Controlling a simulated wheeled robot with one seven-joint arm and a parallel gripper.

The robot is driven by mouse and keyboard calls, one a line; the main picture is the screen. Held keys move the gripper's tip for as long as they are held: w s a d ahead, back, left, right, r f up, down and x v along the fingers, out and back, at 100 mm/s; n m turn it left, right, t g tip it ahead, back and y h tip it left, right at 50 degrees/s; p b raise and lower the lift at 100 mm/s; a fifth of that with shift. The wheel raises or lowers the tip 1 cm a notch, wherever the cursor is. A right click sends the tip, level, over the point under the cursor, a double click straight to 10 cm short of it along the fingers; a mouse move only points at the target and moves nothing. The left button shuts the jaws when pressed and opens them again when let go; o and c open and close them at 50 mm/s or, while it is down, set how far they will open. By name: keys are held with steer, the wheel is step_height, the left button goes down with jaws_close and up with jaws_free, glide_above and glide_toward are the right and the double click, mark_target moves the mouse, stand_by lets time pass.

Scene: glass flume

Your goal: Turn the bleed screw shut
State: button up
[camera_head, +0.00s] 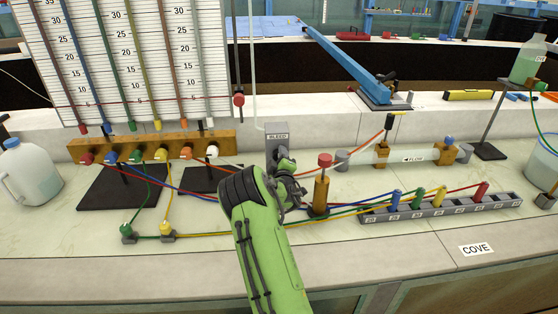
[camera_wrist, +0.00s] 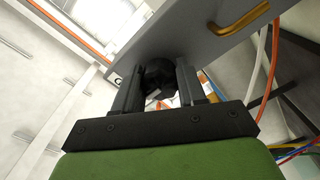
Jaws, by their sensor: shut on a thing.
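The bleed block is a grey upright plate (camera_head: 277,130) labelled BLEED, standing on the bench behind my gripper in the head view. The wrist view shows its grey face (camera_wrist: 195,42) close above the jaws. The bleed screw has a dark knob (camera_wrist: 158,76), which sits between my two fingers against that face. My gripper (camera_wrist: 157,90) is shut on the knob, with one finger on each side. In the head view my gripper (camera_head: 284,160) is at the block, and my wrist and fingers hide the knob. How far the screw is turned cannot be told.
A brass post with a red cap (camera_head: 325,160) stands just right of my gripper. A brass manifold (camera_head: 150,147) with coloured tubes lies to the left. A grey rack of coloured plugs (camera_head: 440,207) is at the right. Coloured tubes cross the bench near my arm.

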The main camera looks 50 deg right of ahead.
steer(key=shift+f, duration=0.1)
stand_by(0.3)
steer(key=o, duration=1)
steer(key=shift+o, duration=0.2)
steer(key=b+v, duration=0.2)
steer(key=v, duration=1.3)
steer(key=shift+s+a, duration=0.25)
steer(key=shift+s, duration=0.05)
